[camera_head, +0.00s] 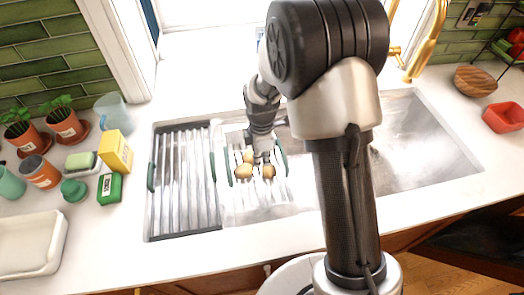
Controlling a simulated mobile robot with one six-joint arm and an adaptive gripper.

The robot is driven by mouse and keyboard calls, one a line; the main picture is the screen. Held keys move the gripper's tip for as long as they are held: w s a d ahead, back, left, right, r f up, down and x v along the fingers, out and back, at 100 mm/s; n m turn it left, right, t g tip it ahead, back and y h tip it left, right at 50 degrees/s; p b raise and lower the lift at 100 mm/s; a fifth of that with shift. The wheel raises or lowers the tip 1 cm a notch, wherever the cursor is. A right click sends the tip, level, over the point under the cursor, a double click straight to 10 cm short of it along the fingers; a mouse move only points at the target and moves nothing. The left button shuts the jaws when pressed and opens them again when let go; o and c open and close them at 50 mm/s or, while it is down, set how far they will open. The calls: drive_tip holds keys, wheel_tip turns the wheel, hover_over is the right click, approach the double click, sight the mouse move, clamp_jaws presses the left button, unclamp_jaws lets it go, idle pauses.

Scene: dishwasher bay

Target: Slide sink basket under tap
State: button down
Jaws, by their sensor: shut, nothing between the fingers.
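The sink basket (279,196) is a wire basket with dark green handles. It sits in the sink (405,160), just right of the ribbed drying rack, and holds a few brown, potato-like items (243,171). My gripper (264,158) is shut and points down at the basket, over its middle. Whether it touches the basket or the items cannot be told. The gold tap (425,45) stands behind the sink to the right. My arm hides the middle of the sink and part of the space between basket and tap.
A ribbed drying rack (183,205) covers the left of the sink. Potted plants (65,124), a yellow box (116,152) and a white tray (62,240) crowd the left counter. A wooden bowl (475,80) and red dish (503,117) stand right. The sink's right part looks empty.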

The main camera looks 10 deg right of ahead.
drive_tip(key=d, duration=0.1)
drive_tip(key=d+f+b, duration=0.1)
drive_tip(key=d, duration=0.1)
drive_tip(key=shift+f, duration=0.15)
drive_tip(key=shift+d, duration=0.5)
